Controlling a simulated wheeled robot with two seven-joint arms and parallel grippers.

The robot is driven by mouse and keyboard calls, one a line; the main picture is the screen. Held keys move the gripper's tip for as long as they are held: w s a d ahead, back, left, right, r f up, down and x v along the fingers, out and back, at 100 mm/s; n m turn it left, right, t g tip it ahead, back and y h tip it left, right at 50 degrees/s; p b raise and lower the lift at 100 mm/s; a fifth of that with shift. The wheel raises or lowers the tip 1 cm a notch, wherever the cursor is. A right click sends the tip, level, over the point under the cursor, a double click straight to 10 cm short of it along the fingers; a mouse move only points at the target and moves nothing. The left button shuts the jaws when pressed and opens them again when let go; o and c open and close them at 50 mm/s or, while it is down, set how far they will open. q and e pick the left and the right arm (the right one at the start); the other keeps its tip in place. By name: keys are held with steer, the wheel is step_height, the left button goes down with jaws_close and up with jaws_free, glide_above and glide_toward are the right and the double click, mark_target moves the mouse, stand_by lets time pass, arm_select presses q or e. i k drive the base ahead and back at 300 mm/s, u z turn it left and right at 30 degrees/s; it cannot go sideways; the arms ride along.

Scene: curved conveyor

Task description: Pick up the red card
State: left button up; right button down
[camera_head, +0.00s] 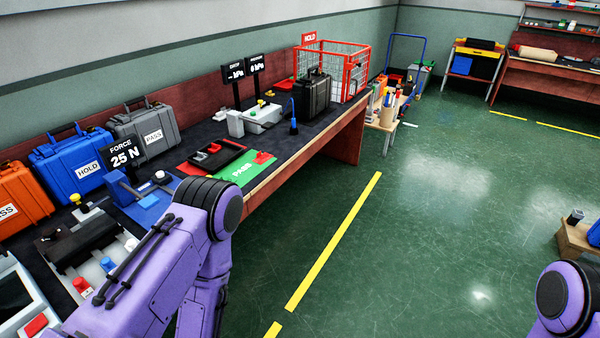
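Several red flat things are in view, and I cannot tell for sure which is the red card. A small red rectangle (36,325) lies at the bottom left, by a pale-framed device with a dark screen. A red panel (188,168) lies flat on the bench beside a green PASS panel (243,169), partly under a black tray (216,158). A red HOLD sign (309,38) stands above the red wire cage. Only arm links show, my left arm across the lower middle and part of my right at the lower right. Neither gripper is in view.
The long dark bench (283,143) holds orange, blue (72,160) and grey cases, a FORCE display (122,152), a black case (311,94) and a red wire cage (357,75). My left arm hides part of its front.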

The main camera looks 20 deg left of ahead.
mark_target(261, 159)
steer(key=z, duration=0.4)
steer(key=i, duration=2.1)
steer(key=u, duration=1.1)
steer(key=i, duration=0.75)
steer(key=u, duration=0.95)
